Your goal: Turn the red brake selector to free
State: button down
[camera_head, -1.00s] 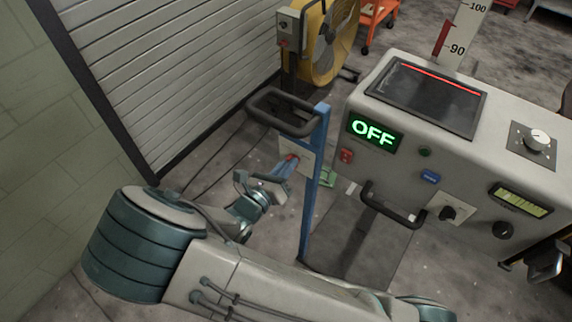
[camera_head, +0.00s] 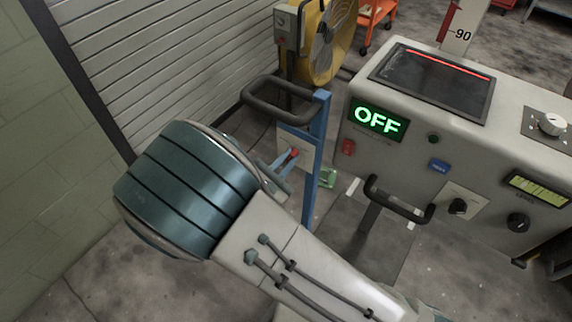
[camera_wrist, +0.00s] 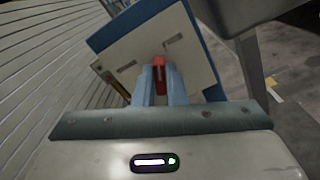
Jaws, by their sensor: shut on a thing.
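The red brake selector (camera_wrist: 160,66) is a small red lever on a pale plate (camera_wrist: 188,38) fixed to a blue post. In the wrist view it stands between the two blue fingers of my gripper (camera_wrist: 155,82), which are shut on it. The plate looks tilted in that view, with a slot mark on each side of the selector. My arm hides part of the gripper there. I cannot read any labels on the plate.
A black handle loop (camera_head: 283,108) tops the post. To the right stands a grey console (camera_head: 400,165) with a green OFF display (camera_head: 377,121) and a projecting black handle (camera_head: 400,205). A yellow fan (camera_head: 325,45) stands behind, and a shutter (camera_head: 170,60) lies to the left.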

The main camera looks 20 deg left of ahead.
jog(key=shift+f+m+b, duration=0.1)
jog(key=shift+m+b, duration=1.5)
jog(key=shift+m, duration=0.3)
jog(key=c, duration=1.5)
grip_release()
jog(key=v, duration=1.4)
jog(key=shift+b, duration=0.3)
jog(key=shift+w, duration=0.1)
